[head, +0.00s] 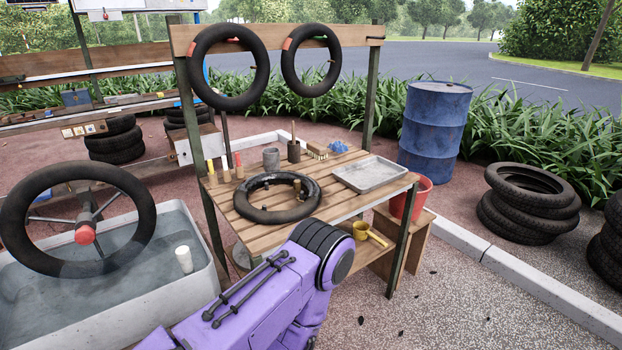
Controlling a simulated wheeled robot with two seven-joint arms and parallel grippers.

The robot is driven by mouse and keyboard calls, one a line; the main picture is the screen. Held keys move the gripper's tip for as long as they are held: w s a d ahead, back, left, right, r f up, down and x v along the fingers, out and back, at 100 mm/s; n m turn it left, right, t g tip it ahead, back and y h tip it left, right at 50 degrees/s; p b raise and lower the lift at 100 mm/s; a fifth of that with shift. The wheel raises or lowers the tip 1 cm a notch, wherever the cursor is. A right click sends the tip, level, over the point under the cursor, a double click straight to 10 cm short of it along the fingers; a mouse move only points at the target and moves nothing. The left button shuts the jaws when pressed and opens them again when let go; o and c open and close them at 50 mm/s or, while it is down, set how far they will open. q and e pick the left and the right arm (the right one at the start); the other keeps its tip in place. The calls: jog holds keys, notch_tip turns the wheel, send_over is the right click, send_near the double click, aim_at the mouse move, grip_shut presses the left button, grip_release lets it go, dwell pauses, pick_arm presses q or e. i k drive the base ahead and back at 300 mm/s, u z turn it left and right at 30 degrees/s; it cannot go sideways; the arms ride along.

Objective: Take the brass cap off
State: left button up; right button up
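A black inner tube (252,211) lies flat on the wooden slatted bench (345,207). A small brass-coloured upright piece (297,186) shows at the tube's inner right side. It may be the valve with the brass cap, but it is too small to tell. A purple link of one of my arms reaches up from the bottom middle, in front of the bench's near edge. Neither of my grippers shows. Part of the bench's near edge is hidden behind the arm.
A water trough (100,325) stands left, under a wheel (22,240). A blue drum (433,135) stands behind right.

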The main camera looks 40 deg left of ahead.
aim_at(297, 183)
jog(key=u, duration=0.4)
jog(key=i, duration=0.85)
jog(key=u, duration=0.65)
